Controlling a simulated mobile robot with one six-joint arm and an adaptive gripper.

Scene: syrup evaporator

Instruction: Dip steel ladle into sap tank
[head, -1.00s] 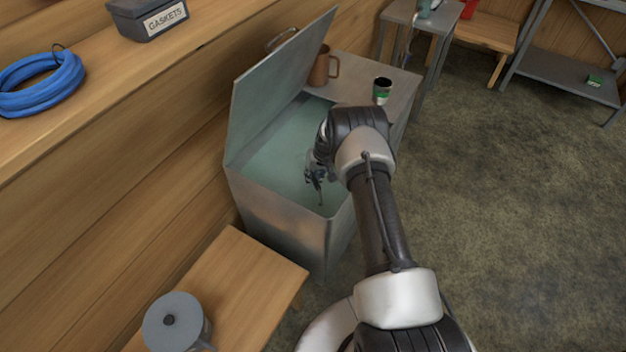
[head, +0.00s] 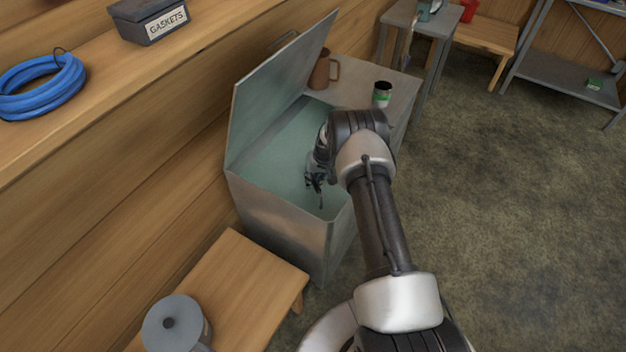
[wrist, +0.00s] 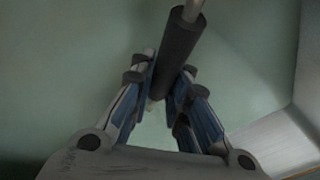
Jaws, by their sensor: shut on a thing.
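The sap tank (head: 285,238) is a grey metal box with its lid (head: 275,95) raised on the left. Its inside (head: 270,165) looks pale green; I cannot tell the liquid level. My gripper (head: 316,182) is inside the tank opening, near its right side and partly hidden by my arm. In the wrist view, my gripper (wrist: 163,95) is shut on the steel ladle's dark handle grip (wrist: 179,55). A pale steel shaft (wrist: 194,8) leaves the top of that view. The ladle's bowl is not visible, so I cannot tell whether it touches the sap.
A brown mug (head: 322,70) and a green-labelled can (head: 382,94) stand on the grey surface behind the tank. A wooden bench (head: 245,280) with a grey roll (head: 172,322) is in front. A blue hose coil (head: 40,88) and a gaskets box (head: 148,18) lie on the left shelf.

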